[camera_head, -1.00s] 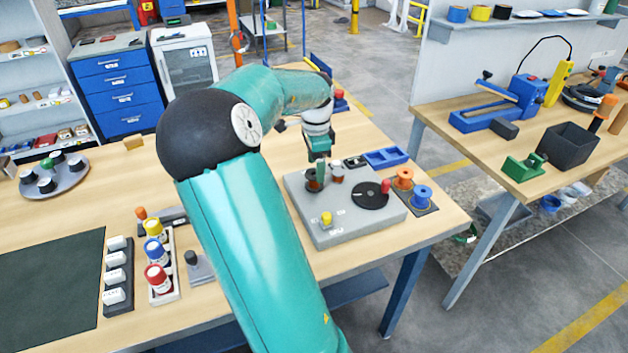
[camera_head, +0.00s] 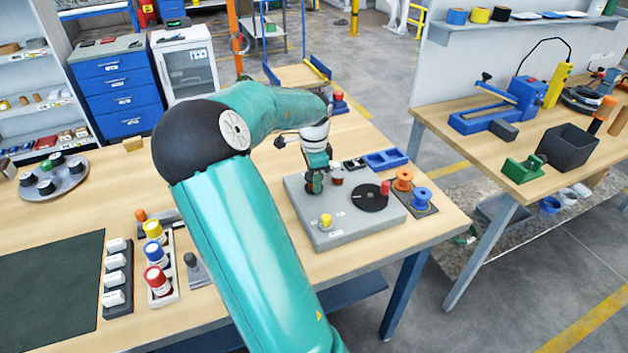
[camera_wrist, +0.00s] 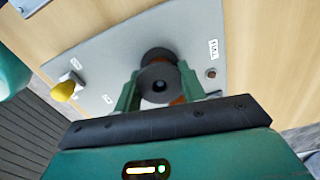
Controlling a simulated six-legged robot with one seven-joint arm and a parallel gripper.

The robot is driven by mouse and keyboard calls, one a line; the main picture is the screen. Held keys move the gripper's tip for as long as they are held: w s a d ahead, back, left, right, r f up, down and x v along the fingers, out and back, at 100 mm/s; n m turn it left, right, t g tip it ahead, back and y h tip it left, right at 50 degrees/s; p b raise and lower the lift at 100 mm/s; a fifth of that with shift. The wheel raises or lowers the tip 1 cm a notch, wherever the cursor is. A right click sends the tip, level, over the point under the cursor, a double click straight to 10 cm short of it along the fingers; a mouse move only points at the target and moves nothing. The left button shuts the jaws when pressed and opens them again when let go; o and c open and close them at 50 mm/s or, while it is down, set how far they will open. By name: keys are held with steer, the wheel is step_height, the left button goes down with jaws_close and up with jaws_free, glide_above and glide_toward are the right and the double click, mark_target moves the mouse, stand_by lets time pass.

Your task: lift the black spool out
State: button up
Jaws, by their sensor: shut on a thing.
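The black spool (camera_wrist: 158,76) is between the two green fingers of my gripper (camera_wrist: 160,98) in the wrist view. Its round near flange with a centre hole faces the camera, and a second dark round part shows behind it. My gripper (camera_head: 315,186) is shut on it at the back left of the grey winding machine (camera_head: 345,230). In the head view the fingers and arm mostly hide the spool. I cannot tell whether its bottom is clear of the machine. The grey top (camera_wrist: 110,60) also shows in the wrist view.
A brown-topped post (camera_head: 337,175) stands right beside my gripper. The machine also carries a yellow knob (camera_head: 326,220), a black disc (camera_head: 370,198) and a red knob (camera_head: 385,187). Orange (camera_head: 404,178) and blue (camera_head: 422,194) spools stand to the right, with a blue tray (camera_head: 386,159) behind.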

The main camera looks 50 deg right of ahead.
step_height(320, 180, up, 10)
steer(key=shift+f, duration=0.15)
stand_by(0.3)
steer(key=shift+s, duration=0.1)
